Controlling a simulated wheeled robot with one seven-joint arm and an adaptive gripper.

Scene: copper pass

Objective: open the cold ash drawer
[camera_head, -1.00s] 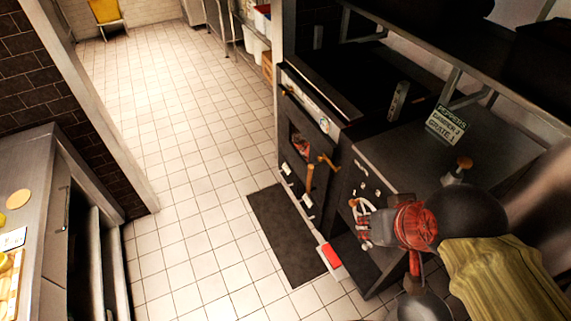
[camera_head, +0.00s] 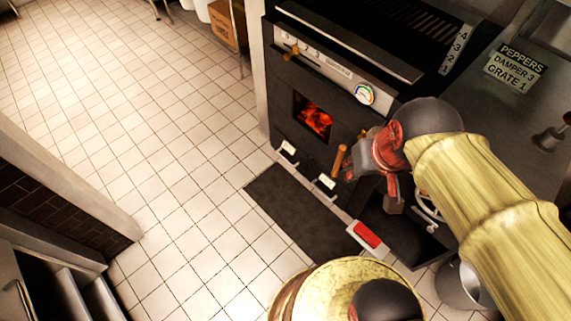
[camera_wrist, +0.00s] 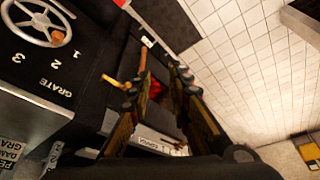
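A black oven (camera_head: 290,105) with a glowing fire window stands at the upper middle of the head view. Two small pale labelled fittings, one at the left (camera_head: 288,148) and one at the right (camera_head: 327,182), sit low on its front. I cannot read them or tell which marks the cold ash drawer. My gripper (camera_head: 355,165) is in front of the oven's lower right, beside the upright wooden door handle (camera_head: 339,158). In the wrist view my gripper (camera_wrist: 162,82) has its fingers apart, with nothing clearly between them. No drawer is visibly pulled out.
A red-and-white block (camera_head: 368,236) lies low by the dark floor mat (camera_head: 297,210). A grate wheel (camera_wrist: 38,22) is at the wrist view's upper left. A metal bucket (camera_head: 461,286) stands lower right. Tiled floor to the left is clear.

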